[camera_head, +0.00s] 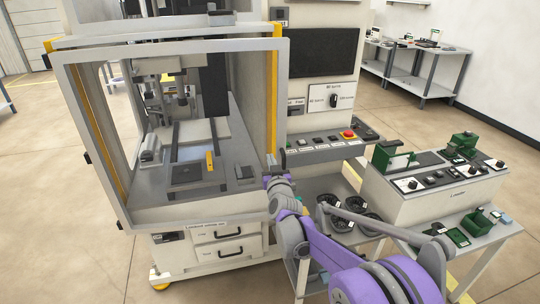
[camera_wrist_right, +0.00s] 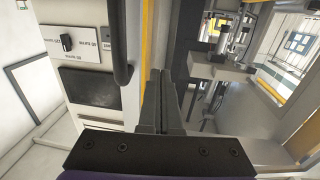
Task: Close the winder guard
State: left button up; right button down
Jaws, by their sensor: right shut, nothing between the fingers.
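The winder guard (camera_head: 180,46) is a light grey frame around a see-through panel at the front of the winder. Through it I see the winding bed and spindle parts. Whether it sits fully flush with the cabinet I cannot tell. My right gripper (camera_head: 273,161) is at the guard's right edge, low down, close to the control panel. In the right wrist view the two dark fingers (camera_wrist_right: 160,100) are together with nothing between them. A dark upright bar (camera_wrist_right: 122,45) shows just left of them; whether they touch anything is unclear. My left gripper is not in view.
The control panel (camera_head: 322,146) with a red stop button stands right of the guard. A bench unit (camera_head: 430,195) with green fixtures and a cart with black spools (camera_head: 347,218) are to the right, near my right arm. Drawers (camera_head: 222,235) are below the guard. Open floor lies left.

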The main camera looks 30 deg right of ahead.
jog(key=shift+x, duration=0.85)
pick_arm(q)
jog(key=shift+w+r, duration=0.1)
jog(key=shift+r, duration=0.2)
